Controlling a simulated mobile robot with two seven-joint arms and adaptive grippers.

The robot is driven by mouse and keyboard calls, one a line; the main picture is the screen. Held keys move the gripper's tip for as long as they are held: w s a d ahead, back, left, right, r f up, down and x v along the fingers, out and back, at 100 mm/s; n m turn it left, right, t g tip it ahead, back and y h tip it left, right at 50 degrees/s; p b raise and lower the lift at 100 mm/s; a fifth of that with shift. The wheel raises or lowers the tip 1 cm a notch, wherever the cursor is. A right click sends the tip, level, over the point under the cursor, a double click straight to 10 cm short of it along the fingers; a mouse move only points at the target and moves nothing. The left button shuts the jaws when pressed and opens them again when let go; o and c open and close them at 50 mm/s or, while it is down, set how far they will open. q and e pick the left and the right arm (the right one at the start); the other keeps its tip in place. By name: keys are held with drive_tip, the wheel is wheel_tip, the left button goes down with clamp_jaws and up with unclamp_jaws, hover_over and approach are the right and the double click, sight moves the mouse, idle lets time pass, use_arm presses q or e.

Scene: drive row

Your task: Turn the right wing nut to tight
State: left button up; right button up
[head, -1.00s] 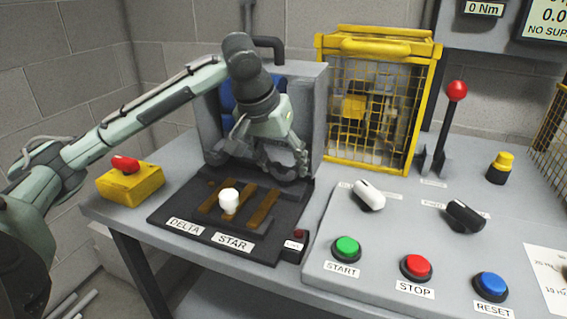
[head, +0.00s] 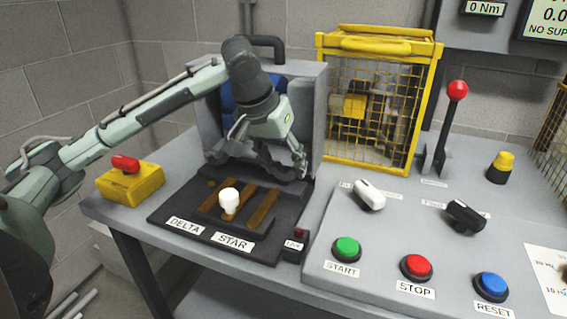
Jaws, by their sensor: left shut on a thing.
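My left gripper (head: 268,162) reaches in from the left, over the back of the dark terminal board (head: 180,213) in front of the open grey box (head: 312,110). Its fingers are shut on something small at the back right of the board. The thing is hidden by the fingers; its place fits the right wing nut, but I cannot see its wings or its angle. Brass link bars (head: 263,209) lie slantwise on the board, with a white knob (head: 229,200) standing on them. DELTA and STAR labels (head: 232,242) are at the front edge. My right gripper is not in view.
A yellow mesh cage (head: 370,110) stands behind right. The sloped panel (head: 385,225) at right carries START, STOP and RESET buttons and two knobs. A red-topped lever (head: 456,92) rises behind it.

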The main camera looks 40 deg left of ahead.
use_arm(q)
drive_tip(key=m+h, duration=0.1)
drive_tip(key=m, duration=0.3)
drive_tip(key=shift+a+g+h, duration=0.1)
drive_tip(key=shift+g+h, duration=0.2)
drive_tip(key=shift+h, duration=0.1)
drive_tip(key=shift+m+g+h, duration=0.4)
drive_tip(key=shift+m+h, duration=0.1)
drive_tip(key=shift+m, duration=1.5)
drive_tip(key=o, duration=0.9)
drive_tip(key=shift+a+r, duration=0.1)
drive_tip(key=shift+r, duration=0.15)
drive_tip(key=s+a, duration=0.7)
drive_tip(key=shift+s+a+r, duration=0.15)
drive_tip(key=shift+a+r, duration=0.25)
drive_tip(key=shift+s+a+f, duration=0.1)
drive_tip(key=shift+s+a, duration=0.45)
drive_tip(key=shift+s, duration=0.05)
